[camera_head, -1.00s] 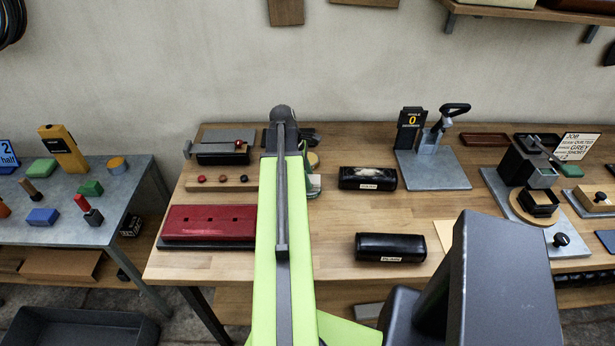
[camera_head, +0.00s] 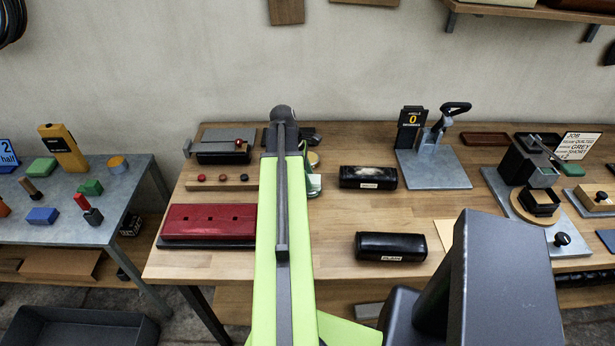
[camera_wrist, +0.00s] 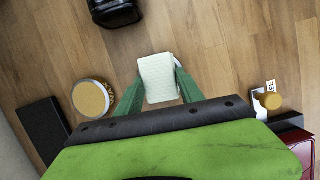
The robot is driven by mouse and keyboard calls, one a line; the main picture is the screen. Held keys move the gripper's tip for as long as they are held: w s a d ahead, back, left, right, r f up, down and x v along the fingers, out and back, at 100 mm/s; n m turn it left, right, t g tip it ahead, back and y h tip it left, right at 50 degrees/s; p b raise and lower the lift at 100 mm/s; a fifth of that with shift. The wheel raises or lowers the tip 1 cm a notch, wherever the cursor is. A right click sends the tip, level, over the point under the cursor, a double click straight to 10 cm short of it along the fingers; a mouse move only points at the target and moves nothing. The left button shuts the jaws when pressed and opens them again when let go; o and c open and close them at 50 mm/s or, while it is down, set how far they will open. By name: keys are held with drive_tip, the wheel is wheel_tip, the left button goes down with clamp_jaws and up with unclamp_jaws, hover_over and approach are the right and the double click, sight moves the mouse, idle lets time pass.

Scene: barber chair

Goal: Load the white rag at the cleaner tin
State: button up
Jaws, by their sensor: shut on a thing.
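In the wrist view my gripper (camera_wrist: 160,82) has its green fingers shut on the white rag (camera_wrist: 157,70), a small pale textured pad, above the wooden bench. A round tin with an amber top and pale rim (camera_wrist: 92,98), which looks like the cleaner tin, stands to the left of the fingers, apart from the rag. In the head view the tin (camera_head: 314,160) shows only partly beside my arm. My arm hides most of the gripper there. I cannot tell the rag's height above the bench.
A dark roll (camera_wrist: 115,10) lies at the wrist view's top. A dark block (camera_wrist: 43,131) is at left, and a cork-coloured round piece (camera_wrist: 270,101) at right. In the head view a red case (camera_head: 210,221) and two black rolls (camera_head: 368,177) (camera_head: 391,246) flank my arm.

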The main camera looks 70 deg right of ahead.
idle(0.3)
wheel_tip(320, 180, up, 7)
drive_tip(key=p, duration=0.7)
drive_tip(key=shift+r, duration=0.1)
